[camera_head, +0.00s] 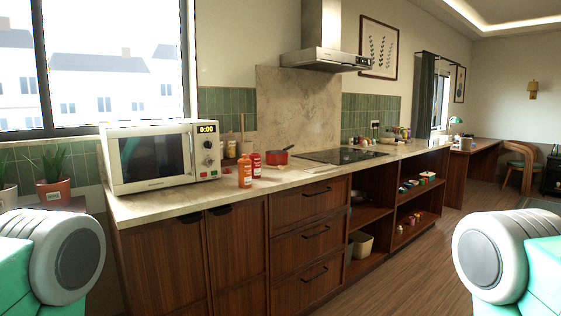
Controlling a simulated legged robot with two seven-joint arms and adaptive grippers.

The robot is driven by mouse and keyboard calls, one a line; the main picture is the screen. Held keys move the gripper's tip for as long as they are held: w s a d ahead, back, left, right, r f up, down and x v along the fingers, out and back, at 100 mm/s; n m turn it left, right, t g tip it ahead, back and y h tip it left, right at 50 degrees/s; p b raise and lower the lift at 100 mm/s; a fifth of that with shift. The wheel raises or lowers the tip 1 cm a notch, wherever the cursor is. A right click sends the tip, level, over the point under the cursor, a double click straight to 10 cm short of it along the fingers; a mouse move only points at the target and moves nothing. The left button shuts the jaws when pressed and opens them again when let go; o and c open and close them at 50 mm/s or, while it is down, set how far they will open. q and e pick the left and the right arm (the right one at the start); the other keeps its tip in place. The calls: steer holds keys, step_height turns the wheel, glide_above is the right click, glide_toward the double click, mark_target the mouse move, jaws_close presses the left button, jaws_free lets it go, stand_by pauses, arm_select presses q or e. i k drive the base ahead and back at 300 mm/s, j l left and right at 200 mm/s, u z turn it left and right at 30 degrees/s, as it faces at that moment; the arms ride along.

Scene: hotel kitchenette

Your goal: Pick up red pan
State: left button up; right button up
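The red pan (277,158) sits on the light stone counter, between the bottles and the black cooktop. It looks small and upright, with a dark handle pointing up and to the right. My arms show only as grey and green links at the lower left and lower right edges. Neither gripper is in view, and nothing of mine is near the pan.
A microwave (160,155) stands on the left of the counter (180,203). An orange bottle (245,172) and a red bottle (256,165) stand left of the pan. The cooktop (341,156) lies to its right. Wooden drawers (308,234) are below.

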mark_target(276, 157)
steer(key=u, duration=0.3)
steer(key=i+l+u, duration=0.2)
steer(key=u, duration=0.15)
steer(key=i+l+u, duration=0.15)
steer(key=l+u, duration=0.2)
steer(key=i+l+u, duration=0.1)
steer(key=l+u, duration=0.25)
steer(key=l, duration=0.15)
